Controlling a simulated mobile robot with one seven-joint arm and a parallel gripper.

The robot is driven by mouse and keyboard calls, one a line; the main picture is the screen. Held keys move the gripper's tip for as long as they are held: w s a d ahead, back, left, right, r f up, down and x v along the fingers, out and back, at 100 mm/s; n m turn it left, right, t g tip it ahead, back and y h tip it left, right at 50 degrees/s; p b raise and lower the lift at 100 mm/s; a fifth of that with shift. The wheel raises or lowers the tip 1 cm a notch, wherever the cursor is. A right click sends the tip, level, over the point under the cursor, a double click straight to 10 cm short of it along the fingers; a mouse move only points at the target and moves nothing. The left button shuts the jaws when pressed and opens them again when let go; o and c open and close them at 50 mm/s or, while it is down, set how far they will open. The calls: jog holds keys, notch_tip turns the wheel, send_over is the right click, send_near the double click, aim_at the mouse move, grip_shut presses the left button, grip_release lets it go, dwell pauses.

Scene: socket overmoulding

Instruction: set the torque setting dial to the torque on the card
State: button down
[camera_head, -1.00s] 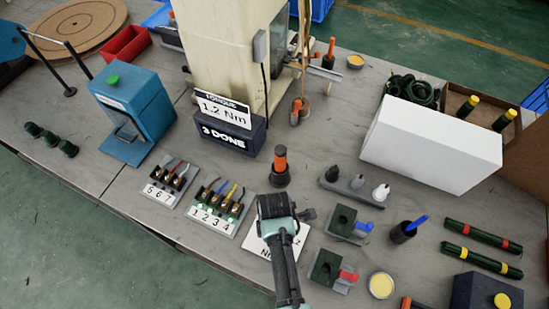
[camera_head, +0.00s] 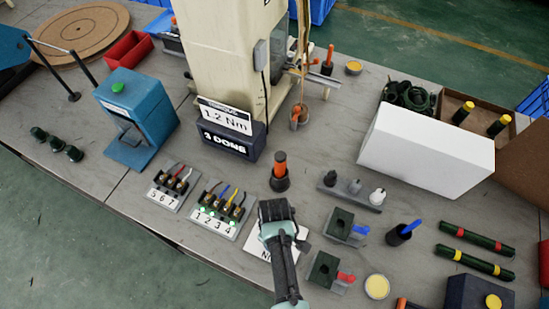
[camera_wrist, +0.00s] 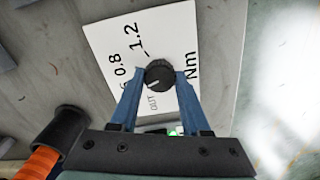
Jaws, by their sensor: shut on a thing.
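The torque setting dial is a round black knob (camera_wrist: 159,74) with a pale pointer line, standing on a white scale plate (camera_wrist: 125,35). The plate reads 0.8, 1.2 and Nm, with other marks partly covered. In the wrist view the blue fingers of my gripper (camera_wrist: 160,88) are shut on the knob from both sides. In the head view my gripper (camera_head: 276,212) is over the plate (camera_head: 262,249) and hides the knob. The torque card (camera_head: 224,117) reads 1.2 Nm and stands on a dark block marked 3 DONE (camera_head: 228,146).
An orange-handled tool in a black holder (camera_head: 280,172) stands just behind my gripper. Terminal blocks numbered 1 2 3 4 (camera_head: 214,222) are at the left. Small fixtures with blue (camera_head: 360,229) and red (camera_head: 346,277) levers are close on the right.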

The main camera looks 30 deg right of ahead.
jog(key=m, duration=0.4)
jog(key=shift+m+p, duration=0.3)
jog(key=shift+p, duration=0.1)
jog(key=m, duration=0.3)
jog(key=shift+m+p, duration=0.3)
jog(key=m, duration=0.4)
jog(key=shift+p, duration=0.3)
jog(key=shift+m, duration=2.2)
jog(key=shift+c, duration=1.9)
grip_release()
